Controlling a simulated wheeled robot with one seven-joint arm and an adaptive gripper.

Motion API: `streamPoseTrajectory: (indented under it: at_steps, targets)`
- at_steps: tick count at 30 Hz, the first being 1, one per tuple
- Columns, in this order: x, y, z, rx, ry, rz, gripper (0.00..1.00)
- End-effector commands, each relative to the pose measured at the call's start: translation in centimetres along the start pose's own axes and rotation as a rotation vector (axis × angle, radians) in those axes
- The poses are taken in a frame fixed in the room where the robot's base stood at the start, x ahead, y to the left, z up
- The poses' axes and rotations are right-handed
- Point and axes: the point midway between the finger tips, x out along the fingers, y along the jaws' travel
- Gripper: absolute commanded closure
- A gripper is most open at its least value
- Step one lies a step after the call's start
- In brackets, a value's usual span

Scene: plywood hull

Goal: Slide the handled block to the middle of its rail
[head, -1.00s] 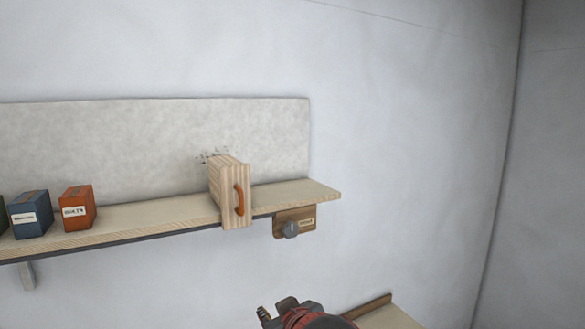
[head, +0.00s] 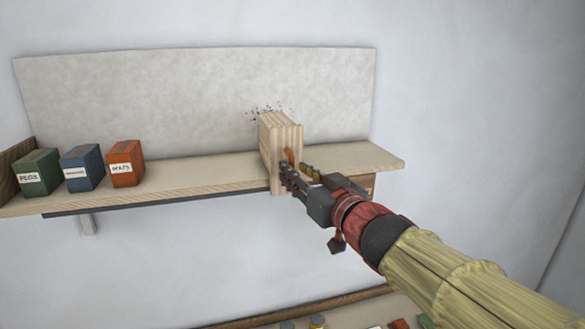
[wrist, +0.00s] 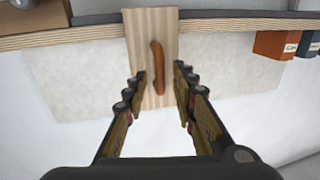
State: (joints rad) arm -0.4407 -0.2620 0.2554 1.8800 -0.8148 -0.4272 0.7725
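The handled block (head: 281,137) is pale striped wood and stands upright on the shelf, right of the shelf's middle. Its orange handle (wrist: 158,67) shows whole in the wrist view, on the face toward me. My gripper (head: 293,172) is in front of that face, and in the head view it partly covers the handle. In the wrist view my gripper (wrist: 159,82) is open, with one finger on each side of the handle's lower part. The fingers do not appear to touch the handle. No separate rail can be made out; the shelf edge runs behind the block.
The wooden shelf (head: 215,172) holds a green box (head: 37,172), a blue box (head: 82,167) and an orange box (head: 125,163) at its left. Shelf between the orange box and the block is clear. A lower ledge (head: 290,308) holds small items.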

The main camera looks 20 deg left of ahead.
Motion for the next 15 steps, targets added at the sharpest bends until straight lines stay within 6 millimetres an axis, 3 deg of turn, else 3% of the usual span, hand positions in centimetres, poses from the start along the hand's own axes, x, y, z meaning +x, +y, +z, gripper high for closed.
streamPoseTrajectory:
  at_steps: [6, 15]
  targets:
    - [2.5, 0.0, 0.0, 0.000, 0.000, -0.001, 0.73]
    - [2.9, 0.0, 0.0, 0.001, 0.000, 0.001, 0.73]
